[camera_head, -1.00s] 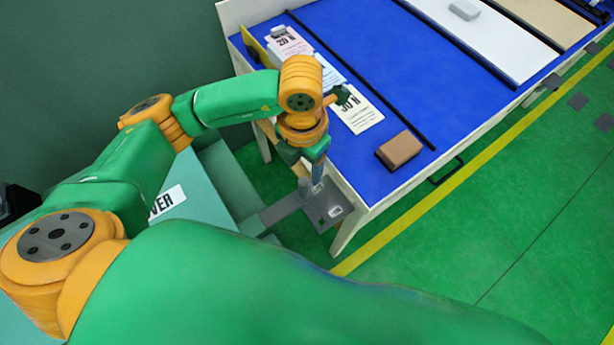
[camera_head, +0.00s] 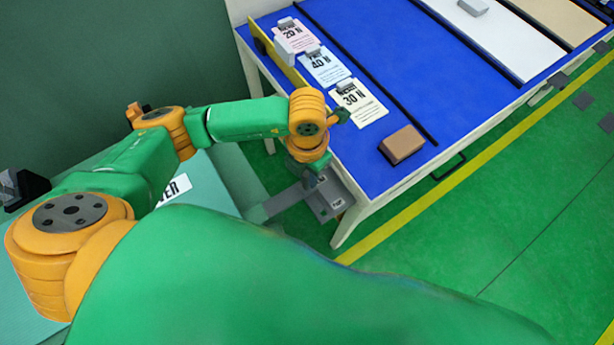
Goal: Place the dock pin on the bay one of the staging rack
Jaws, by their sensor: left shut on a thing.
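My left gripper (camera_head: 316,180) points down below the orange wrist, over a grey plate (camera_head: 327,208) beside the near left corner of the blue table. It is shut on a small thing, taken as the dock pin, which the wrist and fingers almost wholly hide. I cannot tell whether it touches the plate. The grey plate has a small white label and joins a grey bar on its left. I cannot tell for certain that it is the staging rack, and no bay number is readable. My right gripper is not in view.
The blue table (camera_head: 385,85) holds cards marked 20 N (camera_head: 294,36), 40 N (camera_head: 322,66) and 30 N (camera_head: 357,102), and a brown block (camera_head: 401,144). A teal bench (camera_head: 222,180) stands left of the plate.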

